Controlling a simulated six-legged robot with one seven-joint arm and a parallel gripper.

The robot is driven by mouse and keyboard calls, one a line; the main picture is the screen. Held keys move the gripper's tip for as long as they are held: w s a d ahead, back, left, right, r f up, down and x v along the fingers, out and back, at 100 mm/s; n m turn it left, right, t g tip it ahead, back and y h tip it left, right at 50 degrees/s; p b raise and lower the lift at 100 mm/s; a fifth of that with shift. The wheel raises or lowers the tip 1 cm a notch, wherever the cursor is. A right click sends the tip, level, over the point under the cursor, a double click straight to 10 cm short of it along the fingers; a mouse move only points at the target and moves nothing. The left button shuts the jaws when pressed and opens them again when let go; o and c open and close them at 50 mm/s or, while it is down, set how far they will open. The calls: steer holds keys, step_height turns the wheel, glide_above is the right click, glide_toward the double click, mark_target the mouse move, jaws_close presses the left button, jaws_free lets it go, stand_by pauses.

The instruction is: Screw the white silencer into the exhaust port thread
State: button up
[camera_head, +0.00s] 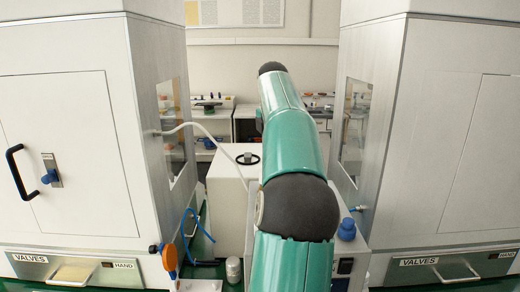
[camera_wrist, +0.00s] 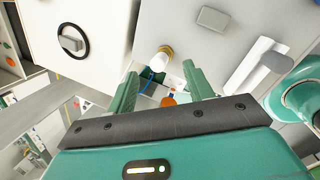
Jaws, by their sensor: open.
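In the wrist view, a short white cylinder with a brass-coloured ring (camera_wrist: 160,60), which looks like the silencer, sits by the edge of a white box. It shows beyond and between my gripper's fingertips (camera_wrist: 159,71). My gripper is open, with its two green fingers wide apart and nothing visibly held. The fingers look apart from the cylinder, but the depth is hard to judge. I cannot tell whether the cylinder is seated in a thread. The exhaust port thread is not clear in either view. In the head view my arm hides the gripper.
White cabinets labelled VALVES stand at left (camera_head: 70,150) and right (camera_head: 450,150). A white box with a black ring (camera_head: 228,185) stands between them. A blue hose (camera_head: 190,225), an orange part (camera_head: 169,259) and a small grey cylinder (camera_head: 233,269) are near the left cabinet.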

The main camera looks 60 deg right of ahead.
steer(key=w+a+n+h, duration=0.2)
steer(key=a+n, duration=0.2)
steer(key=n, duration=0.5)
steer(key=x, duration=1.4)
steer(key=shift+c, duration=0.2)
steer(key=c, duration=1)
steer(key=shift+m+g, duration=0.4)
steer(key=shift+m, duration=0.5)
steer(key=shift+m+g, duration=0.3)
steer(key=shift+m, duration=0.5)
